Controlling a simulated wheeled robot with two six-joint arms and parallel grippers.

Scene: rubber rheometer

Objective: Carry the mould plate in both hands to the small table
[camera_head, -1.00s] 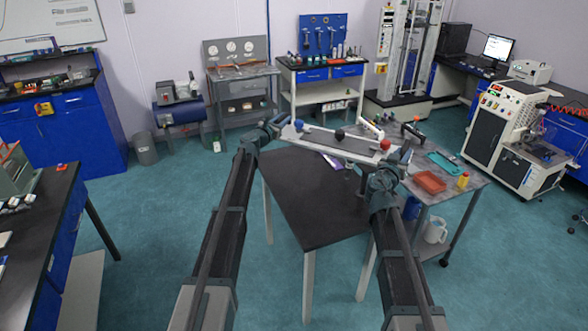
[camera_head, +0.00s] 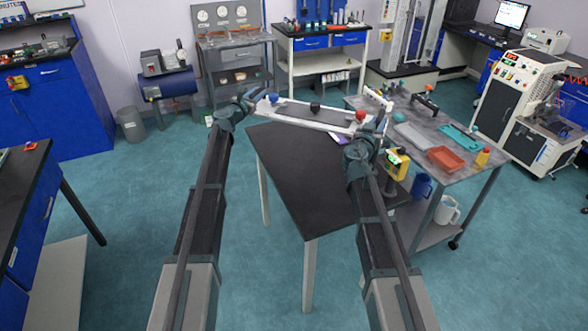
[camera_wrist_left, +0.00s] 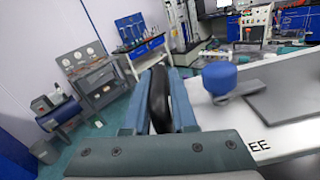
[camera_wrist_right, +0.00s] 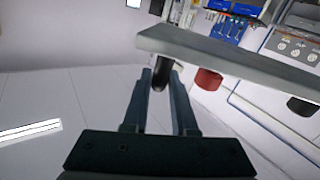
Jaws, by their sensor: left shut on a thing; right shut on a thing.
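The mould plate (camera_head: 333,118) is a long white plate with a dark grey middle and blue, black and red knobs. It spans between my two grippers, roughly level, over the far edge of a black-topped table (camera_head: 305,185). I cannot tell if it touches anything below. My left gripper (camera_head: 251,97) is shut on the black handle (camera_wrist_left: 160,100) at the plate's left end, beside the blue knob (camera_wrist_left: 219,77). My right gripper (camera_head: 377,124) is shut on the dark handle (camera_wrist_right: 162,78) at the right end, near the red knob (camera_wrist_right: 208,79).
A grey trolley (camera_head: 378,103) with a red tray (camera_head: 445,159), a teal tray (camera_head: 459,138) and bottles stands close on the right. A blue cabinet (camera_head: 60,108) and a bench (camera_head: 35,195) are left. The black tabletop is mostly clear; floor is open left of it.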

